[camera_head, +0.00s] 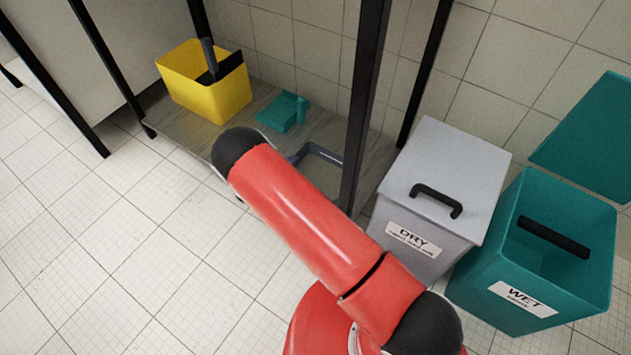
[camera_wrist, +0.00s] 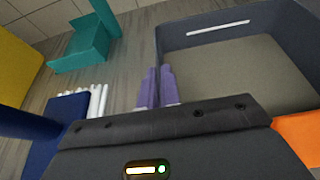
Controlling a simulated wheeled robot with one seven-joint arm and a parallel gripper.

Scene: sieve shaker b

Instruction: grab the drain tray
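The drain tray is a dark grey, shallow, open tray with a brownish floor; its rim (camera_wrist: 228,18) fills the upper right of the wrist view. In the head view only its far part (camera_head: 325,152) shows on the low shelf, the rest hidden behind my red arm and a black post. My gripper (camera_wrist: 158,88) has purple fingertips close together, one on each side of the tray's left wall, with that thin wall between them.
A yellow bucket (camera_head: 205,95) and a teal dustpan-like piece (camera_head: 283,112) stand on the shelf (camera_head: 180,130). A blue brush with white bristles (camera_wrist: 97,100) lies left of my gripper. Black posts (camera_head: 363,100) frame the shelf. The grey DRY bin (camera_head: 440,175) and open teal WET bin (camera_head: 480,270) stand right.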

